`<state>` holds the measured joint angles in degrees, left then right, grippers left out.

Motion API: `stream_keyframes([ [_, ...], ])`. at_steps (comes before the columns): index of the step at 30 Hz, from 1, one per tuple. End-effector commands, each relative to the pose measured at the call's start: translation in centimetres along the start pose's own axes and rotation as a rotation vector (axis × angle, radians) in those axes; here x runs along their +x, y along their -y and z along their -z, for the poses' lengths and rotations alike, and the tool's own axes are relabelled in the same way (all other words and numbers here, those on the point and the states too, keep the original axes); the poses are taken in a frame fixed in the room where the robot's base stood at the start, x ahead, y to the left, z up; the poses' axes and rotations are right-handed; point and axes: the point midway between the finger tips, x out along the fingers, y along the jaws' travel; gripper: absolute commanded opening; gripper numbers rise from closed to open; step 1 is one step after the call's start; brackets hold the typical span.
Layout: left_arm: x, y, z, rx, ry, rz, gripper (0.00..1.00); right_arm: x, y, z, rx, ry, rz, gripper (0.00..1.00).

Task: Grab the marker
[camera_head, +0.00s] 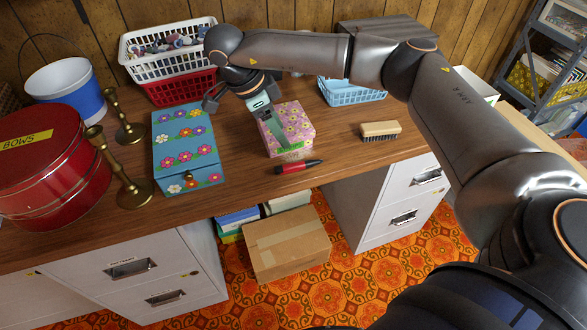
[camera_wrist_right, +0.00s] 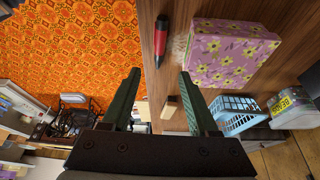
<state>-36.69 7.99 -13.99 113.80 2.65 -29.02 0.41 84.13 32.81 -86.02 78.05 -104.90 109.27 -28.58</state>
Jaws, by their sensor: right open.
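The marker (camera_head: 299,167), with a red barrel and a black end, lies on the wooden desk near its front edge, just in front of the pink flowered box (camera_head: 288,129). In the right wrist view the marker (camera_wrist_right: 160,41) lies beyond the fingertips, roughly lined up with the gap between them. My right gripper (camera_head: 281,142) is over the desk at the pink box, behind the marker and apart from it. In the wrist view its green fingers (camera_wrist_right: 160,74) are spread and nothing is between their tips. My left gripper is not in view.
A blue flowered box (camera_head: 186,150), brass candlesticks (camera_head: 134,190) and a red tin (camera_head: 50,170) stand on the left. A wooden brush (camera_head: 380,130) lies to the right. Stacked baskets (camera_head: 170,66) stand at the back. The desk between marker and brush is clear.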

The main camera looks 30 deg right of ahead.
Motion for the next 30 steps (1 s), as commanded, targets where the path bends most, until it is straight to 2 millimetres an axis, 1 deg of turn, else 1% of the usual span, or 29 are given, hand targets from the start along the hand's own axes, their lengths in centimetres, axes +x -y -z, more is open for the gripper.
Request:
stream_keyframes([
  [1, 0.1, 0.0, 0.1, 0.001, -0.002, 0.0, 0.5, 0.4, 0.2, 0.4, 0.005, -0.014, 0.003, 0.6],
  [3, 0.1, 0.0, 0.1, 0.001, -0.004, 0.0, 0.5, 1.4, 0.2, 0.6, 0.007, -0.021, 0.004, 0.6],
  [10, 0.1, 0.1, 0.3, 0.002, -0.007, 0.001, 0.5, 5.5, 0.2, 0.6, 0.005, -0.016, 0.003, 0.6],
  [12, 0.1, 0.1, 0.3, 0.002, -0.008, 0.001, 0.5, 6.3, 0.2, 0.6, 0.005, -0.015, 0.004, 0.6],
  [17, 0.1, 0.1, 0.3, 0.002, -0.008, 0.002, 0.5, 7.3, 0.1, 0.6, 0.004, -0.014, 0.004, 0.6],
  [25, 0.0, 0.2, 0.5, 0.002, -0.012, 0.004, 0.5, 11.2, -0.2, 1.1, 0.005, -0.014, 0.002, 0.6],
  [27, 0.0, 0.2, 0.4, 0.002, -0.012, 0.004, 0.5, 11.8, -0.2, 1.1, 0.005, -0.014, 0.004, 0.6],
  [30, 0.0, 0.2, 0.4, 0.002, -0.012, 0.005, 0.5, 12.2, -0.1, 1.1, 0.005, -0.013, 0.005, 0.6],
])
